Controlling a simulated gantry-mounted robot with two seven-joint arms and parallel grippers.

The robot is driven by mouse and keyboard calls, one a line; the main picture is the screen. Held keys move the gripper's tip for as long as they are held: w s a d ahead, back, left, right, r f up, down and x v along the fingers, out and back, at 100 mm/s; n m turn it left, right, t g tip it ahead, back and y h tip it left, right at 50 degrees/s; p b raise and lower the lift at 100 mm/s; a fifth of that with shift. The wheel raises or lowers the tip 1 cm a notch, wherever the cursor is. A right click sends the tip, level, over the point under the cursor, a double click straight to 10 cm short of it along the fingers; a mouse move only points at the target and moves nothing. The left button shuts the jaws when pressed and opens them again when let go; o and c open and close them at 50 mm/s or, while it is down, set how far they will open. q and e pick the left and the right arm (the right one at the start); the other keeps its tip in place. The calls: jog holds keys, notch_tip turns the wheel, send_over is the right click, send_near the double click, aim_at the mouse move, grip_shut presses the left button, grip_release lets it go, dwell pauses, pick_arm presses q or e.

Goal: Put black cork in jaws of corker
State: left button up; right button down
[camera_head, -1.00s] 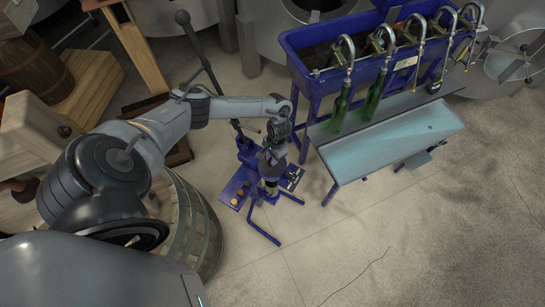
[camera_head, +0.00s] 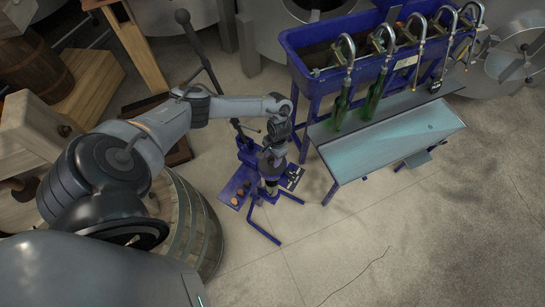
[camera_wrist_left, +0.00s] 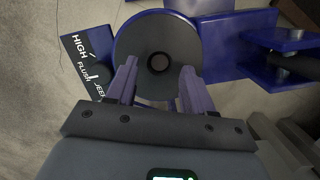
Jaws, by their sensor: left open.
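The blue corker (camera_head: 247,152) stands on the floor in the middle of the head view, partly hidden by my left arm. My left gripper (camera_head: 270,188) is over it, pointing down. In the left wrist view the two purple fingers of my left gripper (camera_wrist_left: 155,88) are apart, with nothing held between them. Just beyond the fingertips is the corker's round dark plate (camera_wrist_left: 180,35). At its centre is a dark ring with a small greyish disc (camera_wrist_left: 160,62) inside. I cannot tell whether this disc is the black cork or the open hole. My right gripper is not in view.
A wooden barrel (camera_head: 200,225) is close on the left. The blue bottle filler (camera_head: 309,85), with green bottles (camera_head: 341,108), stands at the right. The floor at lower right is clear.

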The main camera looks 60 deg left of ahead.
pick_arm(q)
notch_tip(320, 180, up, 10)
jog(key=w+p, duration=0.1)
jog(key=shift+w+a+r+p, duration=0.15)
jog(key=shift+w+r+p, duration=0.1)
jog(key=shift+w+p, duration=0.05)
dwell(0.3)
